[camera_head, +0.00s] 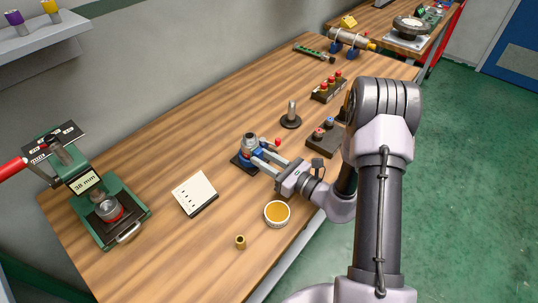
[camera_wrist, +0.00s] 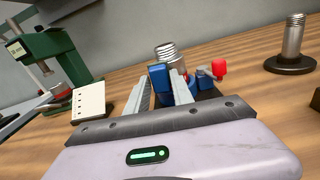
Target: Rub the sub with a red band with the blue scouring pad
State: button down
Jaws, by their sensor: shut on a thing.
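My gripper (camera_head: 258,161) is shut on the blue scouring pad (camera_wrist: 159,77), which sits between the fingertips. The pad is close to a grey threaded metal sub (camera_head: 250,141) standing upright in a small blue vise (camera_head: 241,160). This sub also shows just behind the pad in the wrist view (camera_wrist: 167,51); no red band shows on it, and its lower part is hidden. I cannot tell whether the pad touches it. Another grey sub with a red band (camera_head: 108,211) stands in the green vise (camera_head: 87,184) at the left, apart from my gripper.
A white card (camera_head: 195,193) lies between the two vises. A bowl of amber stuff (camera_head: 277,213) and a small brass piece (camera_head: 240,242) are near the front edge. A post on a dark base (camera_head: 291,115) and a rack of red-topped items (camera_head: 328,88) stand to the right.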

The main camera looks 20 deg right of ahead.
jog(key=shift+b+v, duration=0.55)
jog(key=shift+v, duration=2.5)
jog(key=shift+v, duration=1.6)
jog(key=shift+a, duration=0.1)
